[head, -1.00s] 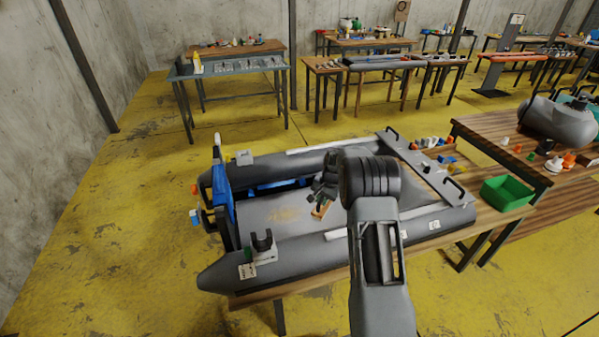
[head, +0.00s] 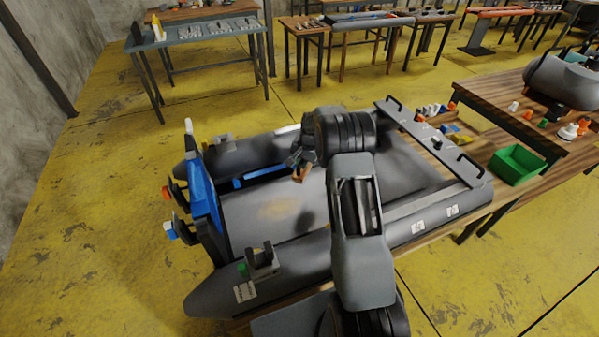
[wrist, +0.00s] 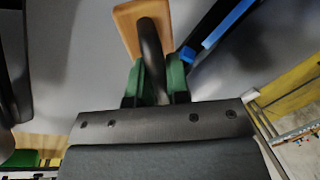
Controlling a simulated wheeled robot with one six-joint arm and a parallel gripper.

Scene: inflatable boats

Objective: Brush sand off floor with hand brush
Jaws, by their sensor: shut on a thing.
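The inflatable boat (head: 390,165) lies on a wooden bench, its grey floor (head: 325,200) between two dark tubes. A faint tan sand patch (head: 278,209) lies on that floor. My gripper (head: 300,161) is shut on the hand brush (head: 302,175), whose light wooden block hangs below it, apparently above the floor and behind the sand patch. In the wrist view my green-padded gripper (wrist: 156,82) grips the dark handle, and the brush's wooden block (wrist: 129,33) shows beyond it. The bristles are hidden.
A blue transom board (head: 203,190) stands at the boat's left end, and a clamp-like fitting (head: 262,258) on the near tube. A grey crossbar with handles (head: 425,140) spans the right end. A green bin (head: 517,164) stands to the right.

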